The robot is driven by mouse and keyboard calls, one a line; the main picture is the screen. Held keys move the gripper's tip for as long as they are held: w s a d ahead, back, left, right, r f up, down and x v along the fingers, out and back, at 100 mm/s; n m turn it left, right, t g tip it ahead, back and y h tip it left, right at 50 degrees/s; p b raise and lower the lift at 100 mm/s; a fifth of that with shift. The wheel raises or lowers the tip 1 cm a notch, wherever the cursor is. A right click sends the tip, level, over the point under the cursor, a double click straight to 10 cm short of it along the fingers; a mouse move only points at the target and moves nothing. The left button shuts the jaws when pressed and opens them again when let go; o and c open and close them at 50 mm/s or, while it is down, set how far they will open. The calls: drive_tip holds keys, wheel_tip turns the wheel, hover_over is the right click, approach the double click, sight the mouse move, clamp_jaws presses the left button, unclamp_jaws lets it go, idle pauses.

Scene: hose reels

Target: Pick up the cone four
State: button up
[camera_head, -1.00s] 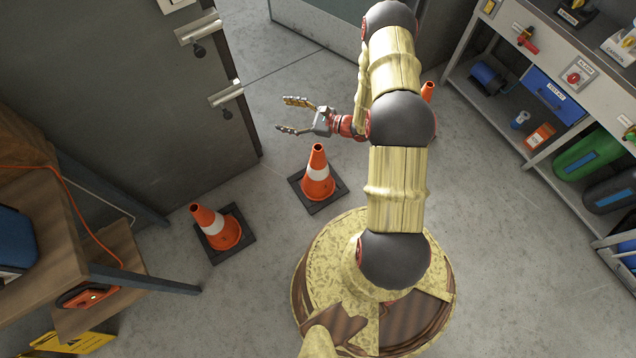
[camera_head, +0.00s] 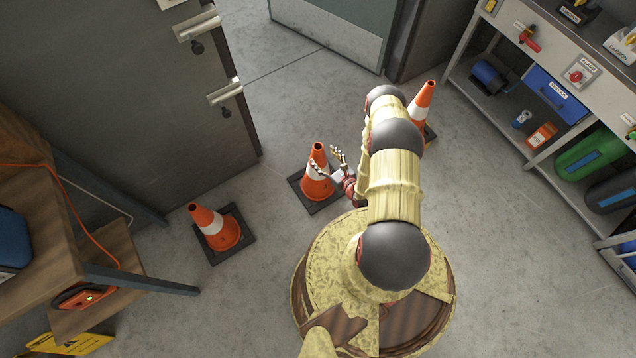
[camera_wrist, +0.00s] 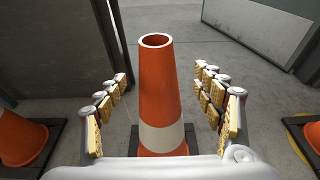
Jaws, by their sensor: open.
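Three orange cones with white bands stand upright on dark square bases. The middle cone (camera_head: 317,187) is in front of my gripper (camera_head: 327,158), and it fills the centre of the wrist view (camera_wrist: 160,95). My gripper is open, its fingers spread to the left and right of this cone's upper part in the wrist view; I see no contact. The left cone (camera_head: 214,228) also shows at the left edge of the wrist view (camera_wrist: 20,137). The right cone (camera_head: 423,98) is partly hidden behind my arm. No number is readable on any cone.
A grey door (camera_head: 130,90) with handles stands behind the left and middle cones. A wooden bench (camera_head: 45,240) is at the left, with a yellow sign (camera_head: 72,343) below. A stocked shelf unit (camera_head: 570,60) is at the right. Open floor lies between cones and shelves.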

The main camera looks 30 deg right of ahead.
sight(321, 156)
drive_tip(key=b+x, duration=0.1)
drive_tip(key=x, duration=0.3)
drive_tip(key=shift+s+a+f+b, duration=0.1)
drive_tip(key=shift+a+f+b, duration=0.05)
drive_tip(key=shift+b, duration=0.25)
drive_tip(key=shift+w, duration=0.45)
drive_tip(key=shift+c, duration=0.3)
clamp_jaws()
idle(0.4)
